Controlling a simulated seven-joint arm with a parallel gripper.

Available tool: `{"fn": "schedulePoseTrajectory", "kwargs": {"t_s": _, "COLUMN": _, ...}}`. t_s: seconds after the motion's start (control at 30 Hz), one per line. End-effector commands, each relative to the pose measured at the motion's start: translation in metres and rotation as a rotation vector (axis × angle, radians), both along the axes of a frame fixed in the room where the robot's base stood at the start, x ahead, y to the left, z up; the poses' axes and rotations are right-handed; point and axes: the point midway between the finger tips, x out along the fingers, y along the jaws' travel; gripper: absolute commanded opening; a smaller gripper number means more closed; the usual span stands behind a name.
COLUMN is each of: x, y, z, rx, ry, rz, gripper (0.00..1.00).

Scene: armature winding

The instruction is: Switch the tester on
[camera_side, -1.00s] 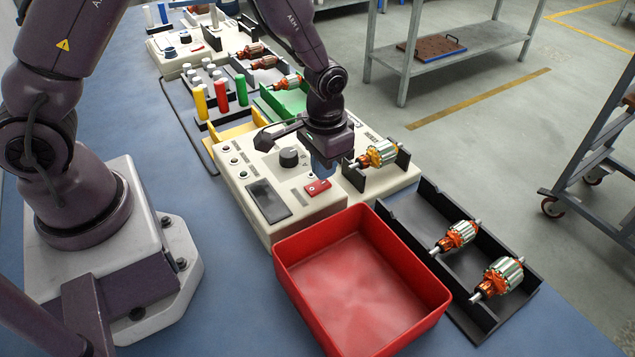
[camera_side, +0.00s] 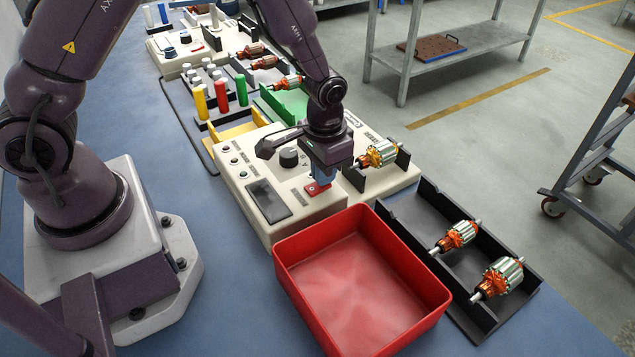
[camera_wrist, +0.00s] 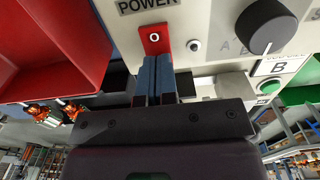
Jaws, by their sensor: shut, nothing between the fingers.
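The tester (camera_side: 235,195) is a cream console with a dark screen, a black knob (camera_side: 289,157) and a red power switch (camera_side: 313,189) near its front right corner. In the wrist view the switch (camera_wrist: 154,38) is a red rocker under the word POWER, with a white O mark showing. My gripper (camera_side: 321,180) points down at the switch, its blue fingers shut together and empty. In the wrist view the fingertips (camera_wrist: 164,56) overlap the lower edge of the switch and hide part of it. I cannot tell whether they touch it.
An armature (camera_side: 377,154) rests in a black cradle on the tester, close to my gripper's right. A red bin (camera_side: 300,285) stands in front, beside a black tray (camera_side: 425,205) with two armatures.

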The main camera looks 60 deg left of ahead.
Motion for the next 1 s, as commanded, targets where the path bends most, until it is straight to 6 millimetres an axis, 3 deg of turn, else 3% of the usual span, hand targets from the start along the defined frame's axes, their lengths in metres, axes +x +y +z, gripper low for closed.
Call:
{"fn": "schedulePoseTrajectory", "kwargs": {"t_s": 0.37, "x": 0.000, "y": 0.000, "z": -0.003, "rx": 0.000, "ry": 0.000, "rz": 0.000, "gripper": 0.00}}
{"fn": "schedulePoseTrajectory", "kwargs": {"t_s": 1.0, "x": 0.000, "y": 0.000, "z": 0.048, "rx": 0.000, "ry": -0.002, "rz": 0.000, "gripper": 0.00}}
